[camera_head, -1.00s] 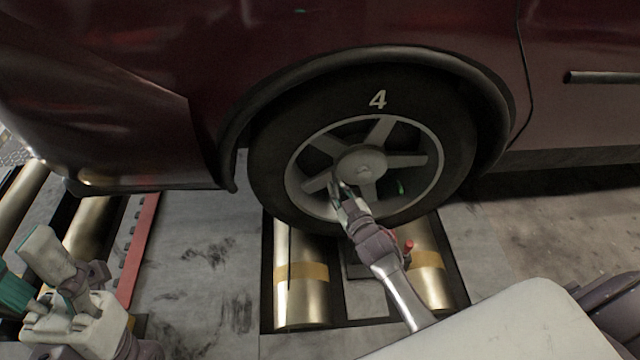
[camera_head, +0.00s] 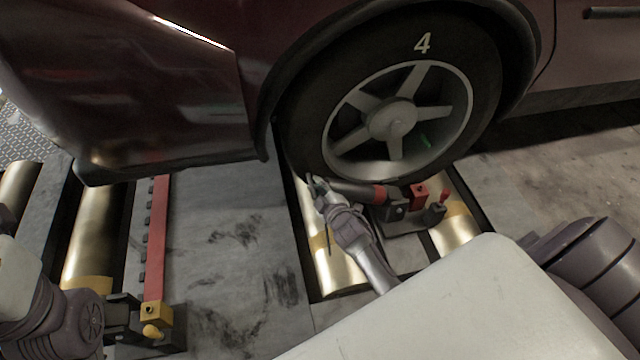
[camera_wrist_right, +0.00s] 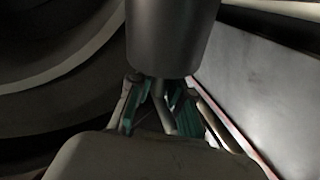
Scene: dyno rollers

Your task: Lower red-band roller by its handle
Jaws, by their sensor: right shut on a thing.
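The red-band roller (camera_head: 352,188) is a dark cylinder with a red band near its right end. In the head view it lies almost level in front of the lower tyre. My right gripper (camera_head: 316,184) is at its left end. In the right wrist view the dark grey roller (camera_wrist_right: 172,35) fills the top middle. A thin handle (camera_wrist_right: 160,103) comes out of its end between my right gripper's teal fingers (camera_wrist_right: 158,110), which are shut on it.
A wheel (camera_head: 393,118) marked 4 stands above brass floor rollers (camera_head: 335,272). A red block (camera_head: 418,194) and a dark bracket (camera_head: 435,214) join the red-band roller's right end. A red bar (camera_head: 157,235) and a yellow block (camera_head: 153,316) lie left. The grey floor between is clear.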

